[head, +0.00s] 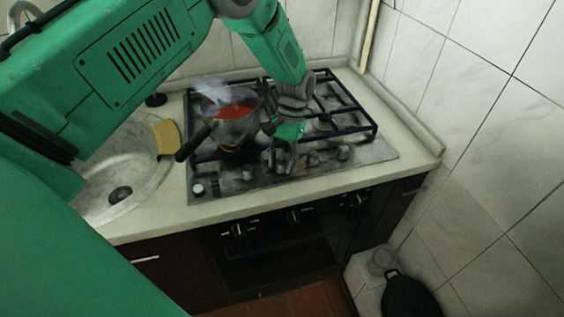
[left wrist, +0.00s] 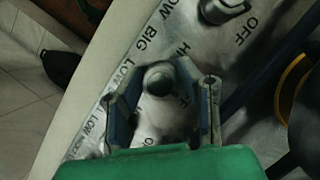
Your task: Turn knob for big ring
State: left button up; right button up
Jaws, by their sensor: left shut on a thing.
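The gas stove (head: 370,152) has a row of knobs along its front edge. My left gripper (head: 288,150) reaches down to the knob row from above. In the left wrist view, my left gripper (left wrist: 163,95) has its fingers on either side of a round knob (left wrist: 158,78) and is shut on it. Another knob (left wrist: 222,10) is beyond it, with printing that reads LOW, BIG and OFF nearby. I cannot tell for certain which label belongs to the held knob. My right gripper is not in view.
A steaming pot (head: 240,128) with red contents stands on the left of the stove, its dark handle pointing toward the sink (head: 120,185). A yellow sponge (head: 166,137) lies by the sink. Oven knobs (head: 293,215) are below the counter. A tiled wall (head: 480,130) bounds the right side.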

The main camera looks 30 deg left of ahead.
pick_arm(q)
jog(key=shift+w+r+m, duration=0.1)
jog(key=shift+w+m, duration=0.15)
jog(key=shift+m, duration=0.25)
jog(key=o, duration=1.1)
jog(key=shift+o, duration=0.2)
jog(key=shift+r, duration=0.15)
jog(key=v, duration=1.1)
jog(key=shift+w, duration=0.25)
